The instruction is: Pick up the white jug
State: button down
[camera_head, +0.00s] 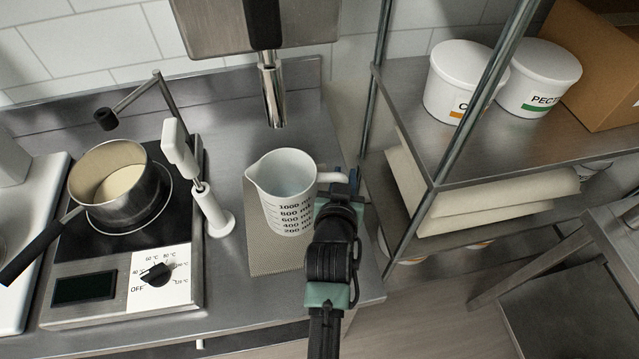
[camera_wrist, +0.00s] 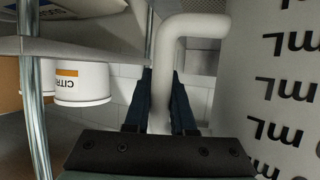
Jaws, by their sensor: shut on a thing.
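The white jug (camera_head: 287,195) with black volume marks stands upright over the beige mat on the steel counter; I cannot tell whether it touches the mat. Its handle points right. In the wrist view the jug's marked side (camera_wrist: 285,90) fills the right, and its handle (camera_wrist: 188,28) runs down between the two dark fingers. My gripper (camera_head: 340,184) is at the jug's right side, shut on the handle. It also shows in the wrist view (camera_wrist: 160,115). The fingertips are partly hidden by the handle and wrist in the head view.
Left of the jug are a white hand blender (camera_head: 205,195) and a hot plate (camera_head: 125,260) with a saucepan (camera_head: 112,185). A dispenser nozzle (camera_head: 271,92) hangs behind the jug. A steel rack (camera_head: 480,165) with white tubs (camera_head: 538,80) stands close on the right.

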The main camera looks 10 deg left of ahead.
jog(key=shift+r, duration=0.2)
jog(key=f+b+v, duration=0.1)
jog(key=f+v, duration=0.1)
jog(key=v, duration=0.7)
jog(key=s+f+b+v, duration=0.1)
jog(key=b+v, duration=0.1)
jog(key=v, duration=0.6)
jog(key=shift+s+f+b, duration=0.2)
jog(key=shift+s+b, duration=0.1)
jog(key=shift+s, duration=0.35)
jog(key=shift+a, duration=0.1)
jog(key=c, duration=1.4)
grip_release()
grip_shut()
